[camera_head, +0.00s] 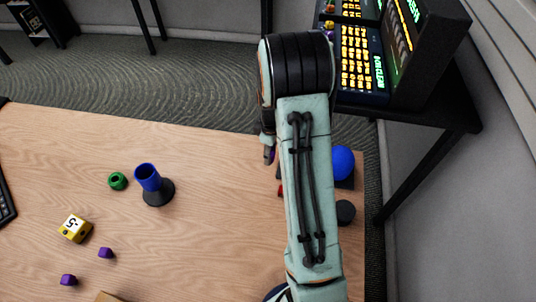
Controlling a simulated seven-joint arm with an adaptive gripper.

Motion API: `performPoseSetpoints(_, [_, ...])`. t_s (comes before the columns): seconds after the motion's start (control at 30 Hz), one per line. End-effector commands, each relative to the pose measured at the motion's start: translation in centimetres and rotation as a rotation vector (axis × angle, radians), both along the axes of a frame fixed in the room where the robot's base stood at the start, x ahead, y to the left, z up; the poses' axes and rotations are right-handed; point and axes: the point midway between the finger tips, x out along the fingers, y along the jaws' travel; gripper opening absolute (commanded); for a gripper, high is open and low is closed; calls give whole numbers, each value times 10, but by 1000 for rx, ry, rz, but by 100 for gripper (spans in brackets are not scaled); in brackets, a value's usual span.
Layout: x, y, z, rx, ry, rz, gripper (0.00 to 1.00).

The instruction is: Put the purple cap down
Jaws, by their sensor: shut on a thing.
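My gripper (267,141) shows only in part at the left edge of my arm, above the right part of the table. It is shut on the purple cap (271,155), of which only a small bit shows at the fingertips. My arm hides the rest of the gripper and the cap. I cannot tell how high the cap is above the table. Two other small purple pieces, one (105,253) and another (68,280), lie at the lower left of the wooden table (220,230).
A blue cup on a dark base (148,177) stands beside a green ring-like piece (117,181). A yellow block (75,228) lies at left. A blue ball (342,162) and a black round piece (345,212) are right of my arm. The table's middle is clear.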

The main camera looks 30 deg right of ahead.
Motion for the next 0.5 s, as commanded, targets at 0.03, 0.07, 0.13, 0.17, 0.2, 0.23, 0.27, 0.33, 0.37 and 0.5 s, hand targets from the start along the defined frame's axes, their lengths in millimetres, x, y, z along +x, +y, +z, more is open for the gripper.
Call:
performPoseSetpoints(0.03, [-9,5,14,-2,-5,1,6])
performPoseSetpoints(0.07, [-15,8,22,-2,-5,1,6])
performPoseSetpoints(0.13, [-34,17,29,0,-1,1,6])
performPoseSetpoints(0.17, [-41,21,32,0,-2,0,6])
performPoseSetpoints(0.2, [-50,25,37,-1,-3,0,6])
performPoseSetpoints(0.23, [-56,28,39,-1,-3,0,6])
performPoseSetpoints(0.27, [-62,31,42,-1,-3,0,6])
performPoseSetpoints(0.33, [-73,36,47,-1,-3,1,6])
performPoseSetpoints(0.37, [-77,38,49,0,-2,1,6])
performPoseSetpoints(0.5, [-89,44,55,0,-1,0,6])
